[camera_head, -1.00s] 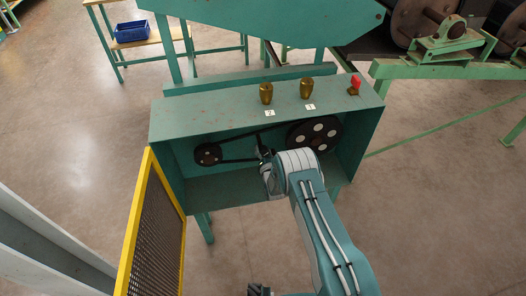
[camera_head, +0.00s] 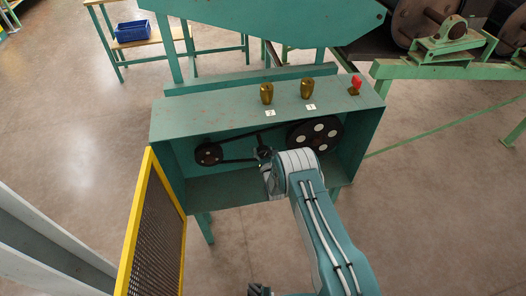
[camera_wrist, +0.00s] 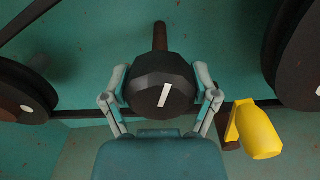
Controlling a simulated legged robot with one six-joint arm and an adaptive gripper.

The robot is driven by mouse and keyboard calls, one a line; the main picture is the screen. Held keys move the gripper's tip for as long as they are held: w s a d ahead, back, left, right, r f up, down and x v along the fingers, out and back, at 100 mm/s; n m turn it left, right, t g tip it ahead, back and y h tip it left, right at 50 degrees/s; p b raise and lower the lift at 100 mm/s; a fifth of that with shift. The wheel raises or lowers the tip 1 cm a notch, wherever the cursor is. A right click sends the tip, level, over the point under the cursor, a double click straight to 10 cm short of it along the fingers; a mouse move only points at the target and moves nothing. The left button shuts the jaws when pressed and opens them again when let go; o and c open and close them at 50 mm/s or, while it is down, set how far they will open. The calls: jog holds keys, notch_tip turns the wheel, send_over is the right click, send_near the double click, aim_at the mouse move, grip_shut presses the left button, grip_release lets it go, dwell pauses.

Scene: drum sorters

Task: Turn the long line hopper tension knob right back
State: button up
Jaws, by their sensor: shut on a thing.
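The tension knob (camera_wrist: 160,70) is a black faceted knob with a white line on its face, on a brown shaft. In the wrist view the white line stands nearly upright, its top leaning slightly right. My gripper (camera_wrist: 162,92) is shut on the knob, one finger on each side. In the head view my gripper (camera_head: 266,160) is inside the green open-fronted housing (camera_head: 235,122), between the two pulleys, and my wrist hides much of it.
A small pulley (camera_head: 208,153) and a large pulley (camera_head: 315,134) are joined by a belt. A yellow handle (camera_wrist: 258,130) sits close right of the knob. Two brass knobs (camera_head: 267,93) (camera_head: 307,88) and a red knob (camera_head: 355,85) stand on top. A yellow mesh guard (camera_head: 157,230) stands open at left.

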jog(key=shift+s+f, duration=0.3)
jog(key=shift+f, duration=0.15)
jog(key=o, duration=1)
jog(key=shift+w+r, duration=0.15)
jog(key=shift+r, duration=0.05)
jog(key=shift+r, duration=0.1)
jog(key=v, duration=1.1)
jog(key=shift+s, duration=0.4)
jog(key=shift+d, duration=0.1)
